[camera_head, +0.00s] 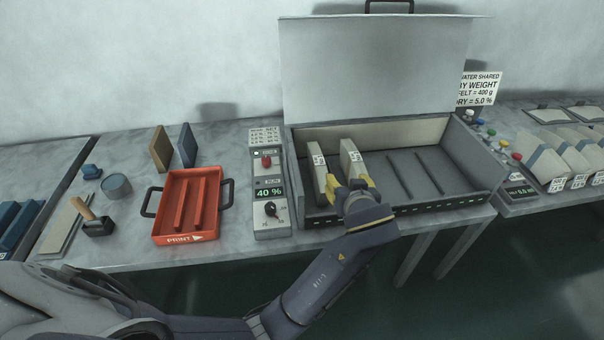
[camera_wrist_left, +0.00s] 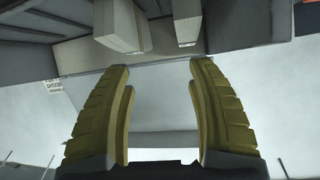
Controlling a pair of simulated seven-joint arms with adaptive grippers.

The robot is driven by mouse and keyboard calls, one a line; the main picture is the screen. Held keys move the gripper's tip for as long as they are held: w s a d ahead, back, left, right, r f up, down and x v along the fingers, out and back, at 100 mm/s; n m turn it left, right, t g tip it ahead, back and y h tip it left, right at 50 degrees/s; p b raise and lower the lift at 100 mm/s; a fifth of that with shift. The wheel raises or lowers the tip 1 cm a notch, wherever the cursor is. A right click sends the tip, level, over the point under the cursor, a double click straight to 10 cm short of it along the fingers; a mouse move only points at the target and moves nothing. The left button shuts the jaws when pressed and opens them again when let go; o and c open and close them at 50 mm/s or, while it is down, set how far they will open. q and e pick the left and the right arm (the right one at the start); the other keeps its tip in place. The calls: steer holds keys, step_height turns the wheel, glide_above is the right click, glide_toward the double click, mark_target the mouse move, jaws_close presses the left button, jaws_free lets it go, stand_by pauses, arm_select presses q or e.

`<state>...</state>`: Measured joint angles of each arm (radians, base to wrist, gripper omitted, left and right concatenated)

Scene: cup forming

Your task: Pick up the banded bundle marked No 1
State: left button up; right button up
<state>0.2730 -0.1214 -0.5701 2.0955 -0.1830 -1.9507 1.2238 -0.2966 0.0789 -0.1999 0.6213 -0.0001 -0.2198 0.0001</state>
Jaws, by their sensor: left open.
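Two upright cream slabs with small white labels stand in the open grey box (camera_head: 450,198); I cannot read the labels, so I cannot tell which is No 1. The left slab (camera_head: 319,174) and the right slab (camera_head: 352,160) show in the head view. Two pale blocks also show at the top of the left wrist view, one larger (camera_wrist_left: 121,27) and one smaller (camera_wrist_left: 188,24). My left gripper (camera_head: 351,186), with yellow fingers, is open at the front of the slabs. In the left wrist view its fingers (camera_wrist_left: 160,68) are apart with nothing between them. My right gripper is out of view.
The box lid (camera_head: 375,65) stands open behind. A control unit (camera_head: 268,190) showing 40 % is left of the box, beside an orange tray (camera_head: 187,205). Several labelled cream and grey-blue slabs (camera_head: 545,165) stand at right. The right half of the box is free of slabs.

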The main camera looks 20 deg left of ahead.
arm_select(q)
steer(key=s+a+r+n+y, duration=0.1)
steer(key=a+n, duration=0.1)
steer(key=a, duration=0.2)
glide_toward(319, 162)
steer(key=w, duration=0.1)
steer(key=w+a+f, duration=0.1)
steer(key=w, duration=0.1)
steer(key=shift+a+f+g, duration=0.15)
steer(key=shift+a+g, duration=0.05)
steer(key=shift+g, duration=0.1)
steer(key=shift+x, duration=3.7)
jaws_close()
